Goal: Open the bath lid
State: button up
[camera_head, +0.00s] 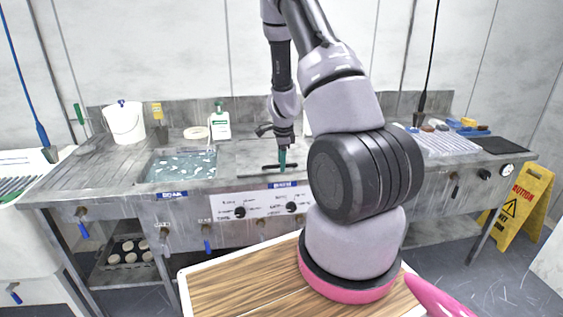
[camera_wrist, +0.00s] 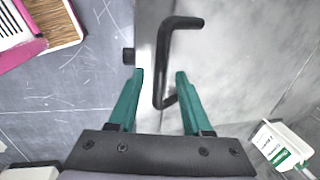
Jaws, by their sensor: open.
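The bath lid (camera_head: 243,152) appears as a flat grey metal plate in the counter, just right of the open water basin. It lies flat, and its edges are hard to tell from the counter. Its black bar handle (camera_head: 257,168) stands near the front edge; in the wrist view the bent handle (camera_wrist: 182,22) rises from the grey metal. My gripper (camera_head: 282,167) points down at the handle. In the wrist view its green fingers (camera_wrist: 160,74) are open, one on each side of the handle's lower part. I cannot tell whether either finger touches it.
The water basin (camera_head: 181,168) holds pale pieces. A white bucket (camera_head: 124,122) and a white bottle (camera_head: 220,124) stand behind. Knobs (camera_head: 240,212) line the front panel. A yellow caution sign (camera_head: 523,207) stands at the right.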

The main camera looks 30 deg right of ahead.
grip_shut()
dwell(1.5)
